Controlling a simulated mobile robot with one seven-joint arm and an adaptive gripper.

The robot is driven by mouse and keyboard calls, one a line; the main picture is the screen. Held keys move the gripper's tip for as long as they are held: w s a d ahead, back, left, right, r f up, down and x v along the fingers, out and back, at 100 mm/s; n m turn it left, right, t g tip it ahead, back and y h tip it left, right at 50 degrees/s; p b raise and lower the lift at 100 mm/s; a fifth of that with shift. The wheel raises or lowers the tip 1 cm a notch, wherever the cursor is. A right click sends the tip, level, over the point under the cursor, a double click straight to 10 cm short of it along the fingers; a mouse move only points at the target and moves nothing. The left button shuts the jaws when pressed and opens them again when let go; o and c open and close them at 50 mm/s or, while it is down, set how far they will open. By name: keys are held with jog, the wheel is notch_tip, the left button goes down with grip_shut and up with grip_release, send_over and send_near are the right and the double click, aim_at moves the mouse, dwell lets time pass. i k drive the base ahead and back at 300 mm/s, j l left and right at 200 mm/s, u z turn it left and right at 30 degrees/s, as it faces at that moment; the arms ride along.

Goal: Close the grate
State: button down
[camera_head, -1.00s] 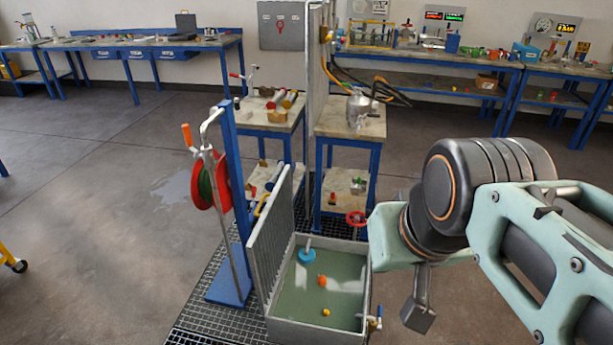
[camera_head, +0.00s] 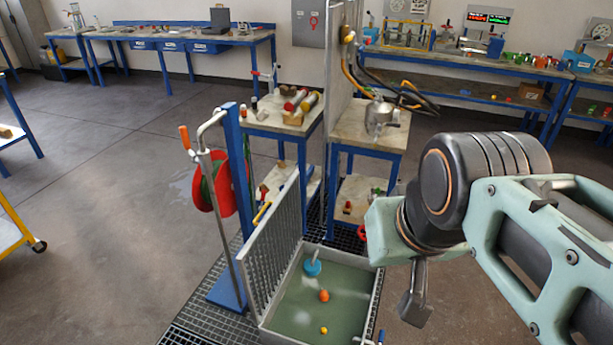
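The grate (camera_head: 270,250) is a grey slatted metal panel. It stands open, nearly upright, along the left edge of a grey metal basin (camera_head: 377,300). Greenish water in the basin holds a blue object (camera_head: 312,268), an orange ball (camera_head: 324,296) and a small yellow ball (camera_head: 323,330). My arm reaches in from the right. A grey end piece that looks like part of my gripper (camera_head: 416,298) hangs just right of the basin, apart from the grate. The fingers cannot be made out, and nothing is seen held.
A blue post (camera_head: 236,165) with a red reel (camera_head: 208,190) and a pipe with an orange handle stands left of the grate. Small work tables (camera_head: 375,130) stand behind the basin. Floor grating (camera_head: 190,335) lies around it. Open floor (camera_head: 100,240) lies to the left.

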aim_at(275, 241)
jog(key=i+l+u, duration=0.2)
jog(key=l, duration=0.35)
jog(key=i+j+z, duration=0.1)
jog(key=z, duration=0.5)
jog(key=j+z, duration=0.25)
jog(key=j, duration=0.15)
jog(key=j+z, duration=0.25)
jog(key=j, duration=0.2)
jog(key=j+z, duration=0.2)
jog(key=j, duration=0.6)
jog(key=k+j+z, duration=0.15)
jog(key=j, duration=1.35)
jog(key=k+j, duration=0.1)
jog(key=j, duration=0.6)
jog(key=k+j+z, duration=0.1)
jog(key=z, duration=0.25)
jog(key=j, duration=0.1)
